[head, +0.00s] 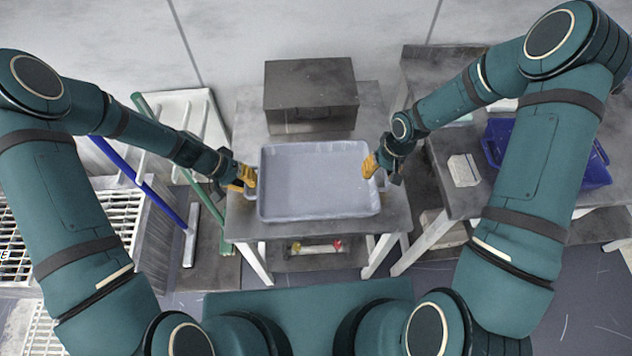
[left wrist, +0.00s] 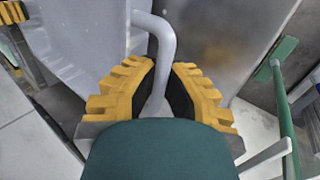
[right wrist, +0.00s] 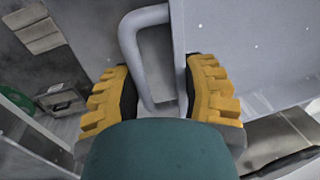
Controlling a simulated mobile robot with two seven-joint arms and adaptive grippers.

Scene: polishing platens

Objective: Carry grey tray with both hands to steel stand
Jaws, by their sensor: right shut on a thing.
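The grey tray (head: 318,180) is shallow, empty and level, over the front of a grey metal table (head: 318,228). Whether it touches the tabletop I cannot tell. My left gripper (head: 246,180) is at its left end, with the fingers closed about the bar of a handle (left wrist: 165,45). My right gripper (head: 371,166) is at its right end, shut on the other handle (right wrist: 130,40); its fingers sit wider apart. A dark grey box-shaped block (head: 311,95) stands behind the tray. Which piece is the steel stand I cannot tell for sure.
A side table on the right holds a blue bin (head: 590,160) and a light plate (head: 463,170). A white rack with green and blue poles (head: 150,190) stands left of the table. A low shelf (head: 320,258) with small items is below.

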